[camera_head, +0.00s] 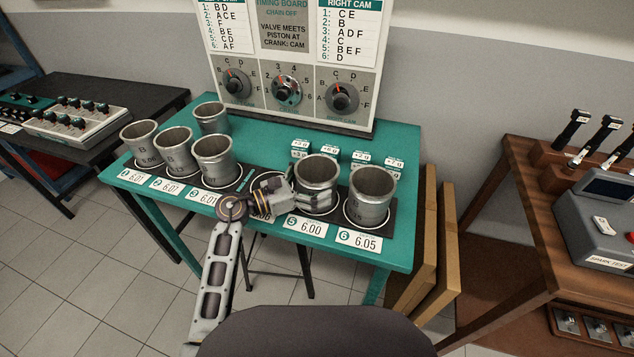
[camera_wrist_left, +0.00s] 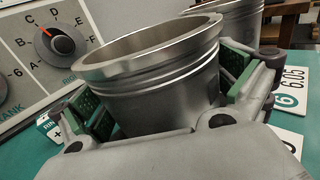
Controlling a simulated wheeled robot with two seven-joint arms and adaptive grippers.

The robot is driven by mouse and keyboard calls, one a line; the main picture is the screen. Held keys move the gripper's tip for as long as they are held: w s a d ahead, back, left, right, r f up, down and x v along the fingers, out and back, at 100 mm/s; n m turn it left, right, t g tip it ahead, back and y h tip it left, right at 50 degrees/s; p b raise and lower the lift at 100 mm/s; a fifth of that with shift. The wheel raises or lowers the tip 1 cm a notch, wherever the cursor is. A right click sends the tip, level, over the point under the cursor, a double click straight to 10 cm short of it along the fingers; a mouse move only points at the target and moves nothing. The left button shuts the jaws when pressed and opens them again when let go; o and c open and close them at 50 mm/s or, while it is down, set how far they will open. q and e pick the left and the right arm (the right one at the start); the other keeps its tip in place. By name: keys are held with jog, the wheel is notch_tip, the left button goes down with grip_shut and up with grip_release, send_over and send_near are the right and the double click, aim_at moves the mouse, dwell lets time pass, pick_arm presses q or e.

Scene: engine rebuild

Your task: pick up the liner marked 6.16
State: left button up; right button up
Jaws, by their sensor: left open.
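Grey metal liners stand on the teal bench. My left gripper (camera_head: 312,196) is open at the liner over the 6.00 card (camera_head: 317,172), with fingers on either side of it. In the left wrist view this liner (camera_wrist_left: 155,90) stands between the green finger pads, with gaps visible; the pads do not clearly press on it. Its mark is hidden or turned away, so I cannot tell whether it reads 6.16. Another liner (camera_head: 371,193) stands to its right by the 6.05 card; its mark is too small to read surely. My right gripper is not in view.
Several more liners stand at the left, including a front one (camera_head: 214,160) and one farther back (camera_head: 211,118). Small ring packets (camera_head: 375,160) lie behind the right liners. The timing board (camera_head: 290,75) rises at the bench's back. A wooden table (camera_head: 520,190) is at right.

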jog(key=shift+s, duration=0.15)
pick_arm(q)
jog(key=shift+c, duration=0.6)
jog(key=c, duration=0.9)
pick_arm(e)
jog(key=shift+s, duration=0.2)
pick_arm(q)
jog(key=shift+o, duration=0.2)
jog(key=shift+r, duration=0.1)
jog(key=shift+r, duration=0.8)
notch_tip(320, 180, up, 8)
jog(key=shift+r+p, duration=0.2)
jog(key=shift+p, duration=0.2)
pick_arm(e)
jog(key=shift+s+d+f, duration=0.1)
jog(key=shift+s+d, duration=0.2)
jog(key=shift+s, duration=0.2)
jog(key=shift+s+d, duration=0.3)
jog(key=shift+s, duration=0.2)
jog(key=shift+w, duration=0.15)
